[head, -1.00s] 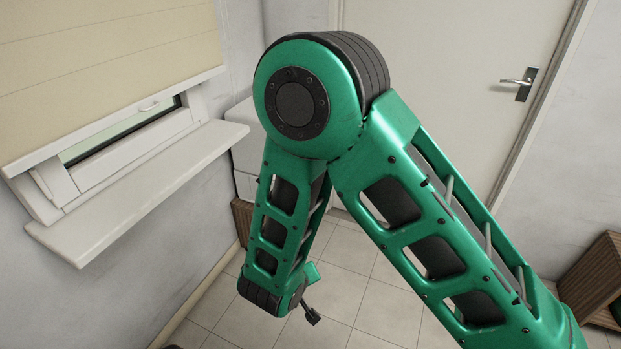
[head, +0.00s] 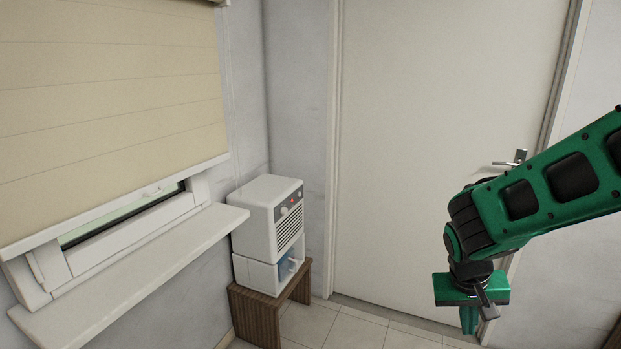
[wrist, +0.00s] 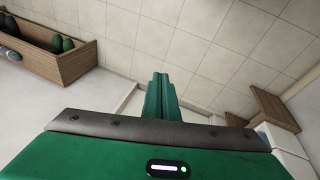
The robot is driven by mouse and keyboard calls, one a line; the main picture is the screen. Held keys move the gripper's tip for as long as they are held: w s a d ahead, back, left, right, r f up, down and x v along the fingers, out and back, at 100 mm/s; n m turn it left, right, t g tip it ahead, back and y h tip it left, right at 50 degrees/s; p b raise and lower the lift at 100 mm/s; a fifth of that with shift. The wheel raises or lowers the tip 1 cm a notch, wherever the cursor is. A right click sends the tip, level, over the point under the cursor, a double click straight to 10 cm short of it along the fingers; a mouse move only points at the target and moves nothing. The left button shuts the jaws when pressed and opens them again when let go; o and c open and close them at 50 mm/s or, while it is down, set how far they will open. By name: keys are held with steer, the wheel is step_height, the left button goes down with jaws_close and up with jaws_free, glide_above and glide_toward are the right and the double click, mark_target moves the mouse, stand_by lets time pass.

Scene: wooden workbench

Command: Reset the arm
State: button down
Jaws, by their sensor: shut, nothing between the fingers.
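My green arm (head: 560,185) reaches in from the right edge of the head view, in front of the door. My gripper (head: 468,320) hangs at its end, pointing down, in front of the door's lower right part. In the wrist view my gripper (wrist: 160,95) shows its green fingers together, with nothing between them. It touches nothing that I can see.
A white appliance (head: 270,220) stands on a small wooden stand (head: 257,318) in the corner. A windowsill (head: 130,275) juts out at the left. A closed white door (head: 420,130) fills the back. A wooden crate (wrist: 75,62) with green items shows in the wrist view.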

steer(key=s+d+r+m+y, duration=0.1)
steer(key=s+d+r, duration=0.1)
steer(key=s, duration=0.4)
steer(key=s+d+r+m+g+y, duration=0.1)
steer(key=s+d+r, duration=0.2)
steer(key=s, duration=0.4)
steer(key=s+d+r+m+y, duration=0.1)
steer(key=s+d+r, duration=0.1)
steer(key=s, duration=0.4)
steer(key=shift+s+d+r+g+y, duration=0.3)
steer(key=shift+s+r, duration=0.1)
steer(key=shift+r, duration=0.15)
steer(key=shift+w+a, duration=0.1)
steer(key=shift+a, duration=0.05)
